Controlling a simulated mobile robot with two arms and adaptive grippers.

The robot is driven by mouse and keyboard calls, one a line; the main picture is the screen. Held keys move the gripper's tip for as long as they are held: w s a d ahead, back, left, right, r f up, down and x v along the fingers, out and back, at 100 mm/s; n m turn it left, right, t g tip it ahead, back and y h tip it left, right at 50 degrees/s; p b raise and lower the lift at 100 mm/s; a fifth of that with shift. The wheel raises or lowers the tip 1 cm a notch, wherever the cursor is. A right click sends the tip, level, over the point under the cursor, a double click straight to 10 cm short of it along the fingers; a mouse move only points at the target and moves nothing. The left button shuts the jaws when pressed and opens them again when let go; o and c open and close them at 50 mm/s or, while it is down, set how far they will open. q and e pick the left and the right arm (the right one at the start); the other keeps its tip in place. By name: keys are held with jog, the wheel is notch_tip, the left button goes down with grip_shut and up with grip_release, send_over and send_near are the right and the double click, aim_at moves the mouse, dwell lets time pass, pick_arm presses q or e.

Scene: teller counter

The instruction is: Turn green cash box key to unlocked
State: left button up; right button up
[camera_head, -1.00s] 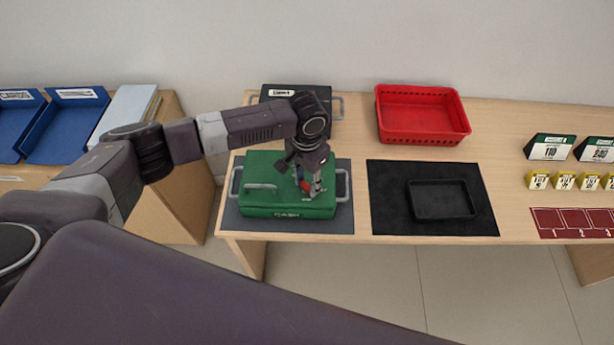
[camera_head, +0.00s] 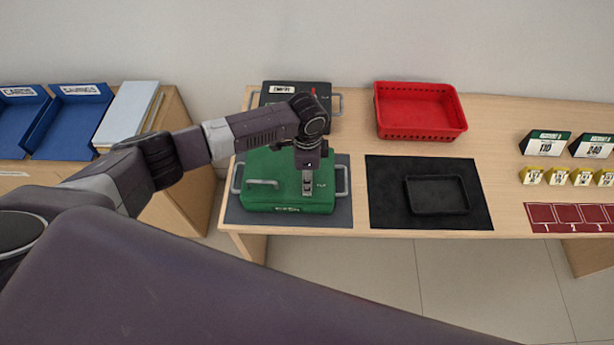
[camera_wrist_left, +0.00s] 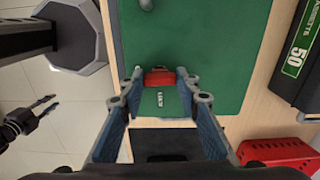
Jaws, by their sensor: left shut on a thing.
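The green cash box (camera_head: 262,165) sits on a dark mat (camera_head: 240,213) at the left of the counter, with its lid closed. My left gripper (camera_head: 308,190) points down over the right part of the lid. In the left wrist view its blue fingers (camera_wrist_left: 160,78) are shut on the red key (camera_wrist_left: 158,78) at the green lid (camera_wrist_left: 160,104). My right gripper (camera_wrist_left: 48,104) shows at the left of the wrist view, open and empty.
A dark box (camera_head: 297,91) stands behind the cash box. A red basket (camera_head: 420,110) and a black tray (camera_head: 437,195) on a black mat (camera_head: 385,190) are to the right. Number cards stand further right. Blue trays (camera_head: 70,125) are on the left desk.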

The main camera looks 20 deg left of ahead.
pick_arm(q)
jog(key=shift+m, duration=0.4)
jog(key=o, duration=1.2)
jog(key=shift+c, duration=0.2)
jog(key=shift+r, duration=0.15)
notch_tip(320, 180, up, 12)
jog(key=shift+f, duration=0.2)
